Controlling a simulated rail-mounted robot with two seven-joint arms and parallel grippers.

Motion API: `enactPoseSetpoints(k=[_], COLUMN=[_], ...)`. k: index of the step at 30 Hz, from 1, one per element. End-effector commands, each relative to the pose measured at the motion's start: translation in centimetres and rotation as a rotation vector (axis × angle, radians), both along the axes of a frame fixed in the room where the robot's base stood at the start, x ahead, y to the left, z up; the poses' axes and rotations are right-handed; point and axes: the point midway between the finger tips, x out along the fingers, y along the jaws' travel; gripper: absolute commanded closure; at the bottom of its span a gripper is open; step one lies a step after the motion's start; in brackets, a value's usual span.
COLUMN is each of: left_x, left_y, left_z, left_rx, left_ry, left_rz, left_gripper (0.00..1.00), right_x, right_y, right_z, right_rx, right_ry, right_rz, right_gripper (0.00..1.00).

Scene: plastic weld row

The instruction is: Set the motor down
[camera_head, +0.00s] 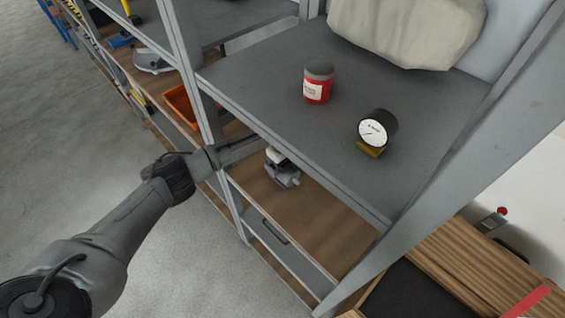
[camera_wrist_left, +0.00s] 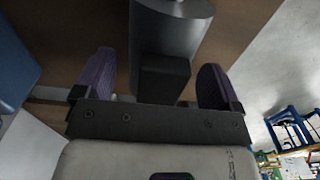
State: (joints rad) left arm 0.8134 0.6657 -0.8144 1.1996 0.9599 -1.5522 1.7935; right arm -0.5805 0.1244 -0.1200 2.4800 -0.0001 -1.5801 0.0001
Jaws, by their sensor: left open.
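The motor, a grey cylinder (camera_wrist_left: 175,28) with a dark block at its near end, shows in the left wrist view between the two purple fingers of my left gripper (camera_wrist_left: 155,82). There is a gap between each finger and the motor, so the gripper is open around it. Brown board lies behind the motor. In the head view my left arm reaches in under the grey upper shelf, and my left gripper (camera_head: 284,176) is over the brown lower shelf (camera_head: 315,208). The motor cannot be told apart from the gripper there. My right gripper is out of view.
The grey upper shelf (camera_head: 270,90) overhangs my left gripper and carries a red can (camera_head: 318,84), a dial gauge (camera_head: 376,130) and a pale sack (camera_head: 405,28). A grey upright (camera_head: 190,75) stands by the arm. An orange bin (camera_head: 183,105) is farther left.

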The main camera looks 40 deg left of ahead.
Motion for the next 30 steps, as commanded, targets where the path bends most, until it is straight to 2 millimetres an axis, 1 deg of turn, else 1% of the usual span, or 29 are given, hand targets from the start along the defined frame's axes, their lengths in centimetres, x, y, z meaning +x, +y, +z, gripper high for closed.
enactPoseSetpoints(k=[2,5,12,15,19,22,26,29,30], left_x=[0.0,0.0,0.1,0.1,0.0,0.1,0.0,-0.5,-1.0], left_y=[0.0,0.0,0.0,0.0,0.0,0.0,-0.1,-1.1,-1.9], left_z=[0.2,1.2,4.8,6.0,7.1,7.6,7.6,6.6,5.8], left_rx=[0.001,0.000,-0.001,0.000,0.000,-0.001,-0.001,-0.001,-0.004], left_ry=[-0.001,-0.002,-0.002,-0.001,0.000,-0.001,0.000,0.001,0.001], left_rz=[0.000,-0.001,-0.001,-0.001,0.000,0.000,-0.004,-0.055,-0.099], left_gripper=[0.11,0.11,0.11,0.11,0.11,0.11,0.11,0.11,0.11], right_x=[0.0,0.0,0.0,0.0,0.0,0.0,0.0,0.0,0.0], right_y=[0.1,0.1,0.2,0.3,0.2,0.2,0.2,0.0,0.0], right_z=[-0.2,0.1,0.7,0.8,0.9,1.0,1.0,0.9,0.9], right_rx=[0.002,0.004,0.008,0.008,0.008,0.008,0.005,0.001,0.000], right_ry=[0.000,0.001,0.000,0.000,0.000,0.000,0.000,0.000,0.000], right_rz=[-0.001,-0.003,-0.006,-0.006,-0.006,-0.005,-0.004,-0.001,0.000], right_gripper=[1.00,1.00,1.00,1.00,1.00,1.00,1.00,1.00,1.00])
